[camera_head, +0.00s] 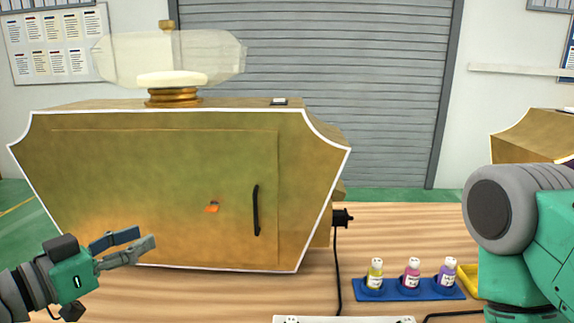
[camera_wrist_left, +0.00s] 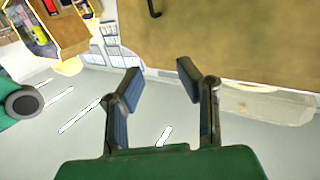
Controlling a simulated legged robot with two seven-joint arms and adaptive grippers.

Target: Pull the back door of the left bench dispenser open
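The left bench dispenser is a large gold box with white edges, and its back door (camera_head: 150,190) faces me, closed flush. A black vertical handle (camera_head: 256,210) sits near the door's right side. My left gripper (camera_head: 143,240) is open and empty at the lower left, in front of the door and well left of the handle. In the left wrist view the open fingers (camera_wrist_left: 156,80) have nothing between them, and the gold door panel (camera_wrist_left: 230,40) and part of the handle (camera_wrist_left: 155,9) show beyond. My right arm shows at the right edge; its gripper is out of view.
A clear bottle (camera_head: 170,58) tops the dispenser. A blue tray (camera_head: 410,291) holds yellow, pink and purple bottles on the wooden bench (camera_head: 400,230). A black cable (camera_head: 337,265) hangs by the dispenser's right side. Another gold dispenser (camera_head: 530,140) stands at the far right, partly hidden.

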